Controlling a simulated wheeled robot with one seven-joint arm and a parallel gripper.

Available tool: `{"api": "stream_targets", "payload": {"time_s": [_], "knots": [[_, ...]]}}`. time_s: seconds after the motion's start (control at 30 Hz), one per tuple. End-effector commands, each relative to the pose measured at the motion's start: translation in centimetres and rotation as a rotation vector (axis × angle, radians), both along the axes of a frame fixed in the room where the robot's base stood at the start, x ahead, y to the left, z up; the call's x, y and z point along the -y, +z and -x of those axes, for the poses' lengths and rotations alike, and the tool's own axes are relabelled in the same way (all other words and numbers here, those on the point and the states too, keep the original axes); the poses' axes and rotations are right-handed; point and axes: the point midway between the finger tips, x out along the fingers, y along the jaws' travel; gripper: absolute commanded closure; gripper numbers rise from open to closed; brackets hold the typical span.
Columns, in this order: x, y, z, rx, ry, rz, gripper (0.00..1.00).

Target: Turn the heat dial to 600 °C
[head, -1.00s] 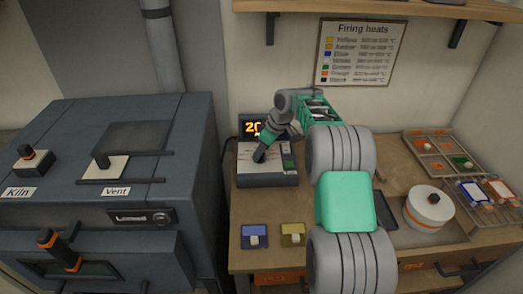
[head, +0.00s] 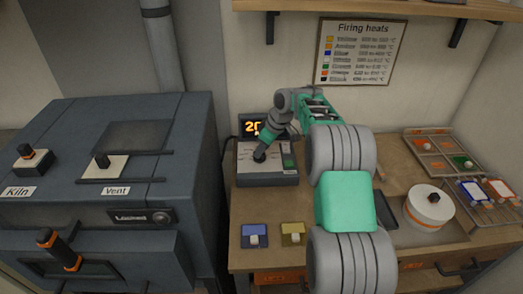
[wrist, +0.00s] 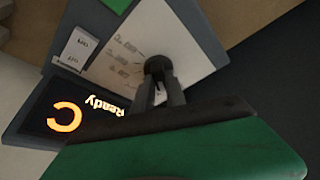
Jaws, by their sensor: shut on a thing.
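The heat control box (head: 266,177) stands on the bench, with a pale top plate that carries a dark dial (wrist: 158,66). My gripper (head: 261,155) reaches down onto the box top from the right and is shut on the dial. The wrist view shows my gripper's fingers (wrist: 160,90) around the dial, with scale markings on the plate beside it. The lit display (head: 250,128) behind the box starts with "20"; my arm hides the rest. In the wrist view the display (wrist: 80,112) shows an orange "C" and the word "Ready".
The kiln (head: 100,190) stands at the left, its panel reading "Locked". A blue tile (head: 255,235) and a yellow tile (head: 293,234) lie in front of the box. A "Firing heats" chart (head: 361,51) hangs behind.

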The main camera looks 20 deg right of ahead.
Motion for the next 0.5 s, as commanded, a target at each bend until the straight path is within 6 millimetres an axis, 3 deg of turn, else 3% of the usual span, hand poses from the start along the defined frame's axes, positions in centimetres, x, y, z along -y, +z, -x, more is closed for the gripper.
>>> {"api": "stream_targets", "payload": {"time_s": [0.5], "knots": [[-0.25,-0.42,0.15,0.002,-0.273,0.000,1.00]]}}
